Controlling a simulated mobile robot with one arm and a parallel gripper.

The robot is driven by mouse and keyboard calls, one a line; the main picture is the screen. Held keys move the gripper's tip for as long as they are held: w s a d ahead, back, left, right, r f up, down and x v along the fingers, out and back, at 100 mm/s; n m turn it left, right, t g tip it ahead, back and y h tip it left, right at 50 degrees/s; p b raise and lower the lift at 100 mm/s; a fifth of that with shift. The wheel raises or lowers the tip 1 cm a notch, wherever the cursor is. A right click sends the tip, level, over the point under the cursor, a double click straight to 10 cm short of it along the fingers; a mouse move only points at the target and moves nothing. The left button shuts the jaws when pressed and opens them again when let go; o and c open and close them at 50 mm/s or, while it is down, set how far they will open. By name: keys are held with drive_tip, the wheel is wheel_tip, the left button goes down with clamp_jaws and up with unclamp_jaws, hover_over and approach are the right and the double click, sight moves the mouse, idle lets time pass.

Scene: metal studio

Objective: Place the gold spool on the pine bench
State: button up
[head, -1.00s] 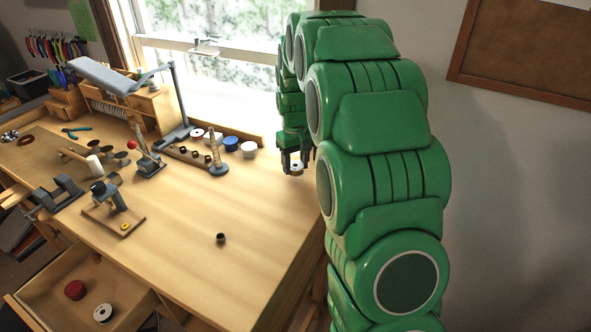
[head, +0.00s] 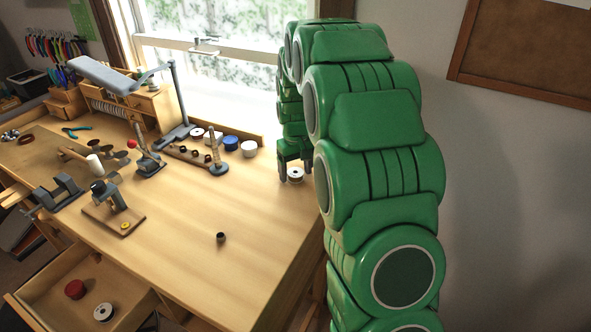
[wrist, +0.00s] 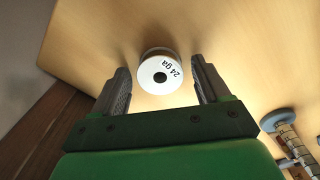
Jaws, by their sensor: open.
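The spool at my gripper (head: 295,174) has a white end face; its side looks brownish gold, and the wrist view shows this spool (wrist: 160,75) with "24 ga" on its label. It appears to rest upright on the pine bench (head: 180,225), near the back right edge. My gripper (wrist: 160,68) is open, with one finger on each side of the spool and a visible gap at both sides. In the head view my gripper (head: 295,170) points down at the bench, and my arm stands close in front of it on the right.
Blue and white spools (head: 230,143) stand by the window, with a ring mandrel (head: 217,155) beside them. A small dark cup (head: 221,237) sits on the clear middle bench. The open drawer (head: 125,300) holds a red item and another white-faced spool.

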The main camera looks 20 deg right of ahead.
drive_tip(key=shift+r, duration=0.1)
wheel_tip(320, 180, up, 12)
drive_tip(key=s+a+r+g, duration=0.1)
drive_tip(key=s+a+r, duration=0.15)
drive_tip(key=s, duration=0.85)
drive_tip(key=s+a+r, duration=0.1)
drive_tip(key=s+a, duration=0.2)
drive_tip(key=s, duration=0.7)
drive_tip(key=s+a+f+m, duration=0.1)
drive_tip(key=s+f, duration=0.1)
drive_tip(key=s, duration=0.9)
drive_tip(key=s+a+f, duration=0.1)
drive_tip(key=s+f, duration=0.1)
drive_tip(key=s, duration=0.9)
drive_tip(key=shift+a+f+m+g, duration=0.25)
drive_tip(key=shift+a+m+g, duration=0.15)
